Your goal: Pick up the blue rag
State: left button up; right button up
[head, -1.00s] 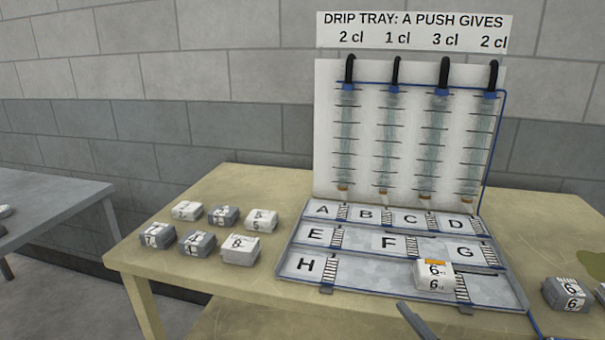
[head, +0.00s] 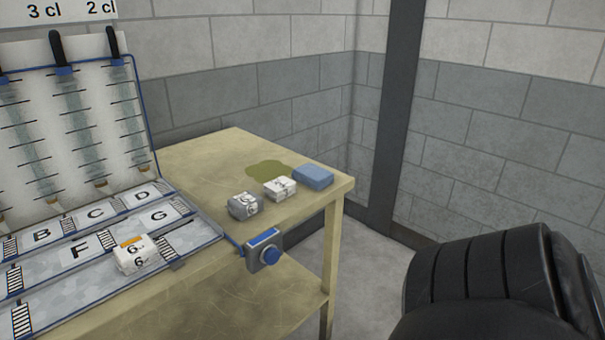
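The blue rag (head: 313,177) is a folded, flat blue block in the head view. It lies on the table top near the right corner, beside a green-brown stain (head: 269,170). Nothing covers it. A black ribbed part of my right arm fills the lower right of the view, apart from the rag. Neither gripper's fingers show in the view.
A white block (head: 279,189) sits close to the rag's left, with a grey block (head: 243,206) further left. A blue-button box (head: 265,250) hangs at the table's (head: 215,154) front edge. The drip tray (head: 203,232) stands at left, holding a white block (head: 136,253).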

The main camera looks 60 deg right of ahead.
aim_at(314, 176)
jog(key=z, duration=2.3)
jog(key=i, duration=0.5)
jog(key=z, duration=0.2)
